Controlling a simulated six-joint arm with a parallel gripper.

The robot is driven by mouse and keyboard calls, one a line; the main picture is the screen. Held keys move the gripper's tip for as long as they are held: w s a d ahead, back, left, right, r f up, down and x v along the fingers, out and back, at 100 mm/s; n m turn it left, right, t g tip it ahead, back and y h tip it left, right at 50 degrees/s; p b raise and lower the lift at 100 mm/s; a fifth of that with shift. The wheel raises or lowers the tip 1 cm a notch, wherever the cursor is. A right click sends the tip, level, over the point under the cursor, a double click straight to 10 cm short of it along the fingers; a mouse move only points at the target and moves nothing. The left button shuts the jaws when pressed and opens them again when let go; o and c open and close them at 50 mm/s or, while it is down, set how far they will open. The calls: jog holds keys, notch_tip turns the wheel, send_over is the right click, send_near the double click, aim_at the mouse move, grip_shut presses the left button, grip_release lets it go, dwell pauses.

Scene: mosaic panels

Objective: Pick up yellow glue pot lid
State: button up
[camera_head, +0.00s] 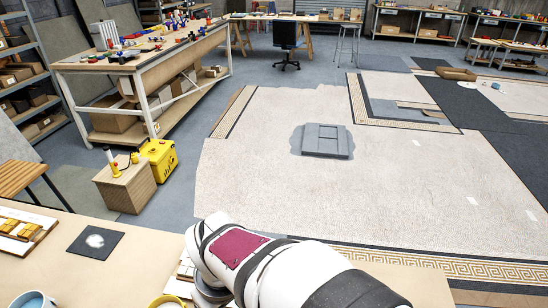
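A yellow round rim (168,301), which looks like part of a yellow pot, shows at the bottom edge, left of my arm. It is cut off by the frame, and I cannot tell whether it carries a lid. My white arm crosses the bottom middle above the tan table (130,262). My gripper is not visible, so I cannot tell where it is relative to the yellow rim.
A light blue cup or pot (33,300) stands at the bottom left. A black square with a pale patch (96,242) and a tray of yellowish pieces (22,230) lie on the table. A yellow case (160,159) stands by a wooden box (125,184) beyond.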

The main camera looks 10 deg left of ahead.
jog(key=f, duration=0.5)
jog(key=w+a+f, duration=0.1)
jog(key=f, duration=0.4)
jog(key=a+f, duration=0.1)
jog(key=f, duration=0.4)
jog(key=shift+w+f, duration=0.15)
jog(key=shift+w, duration=0.1)
grip_shut()
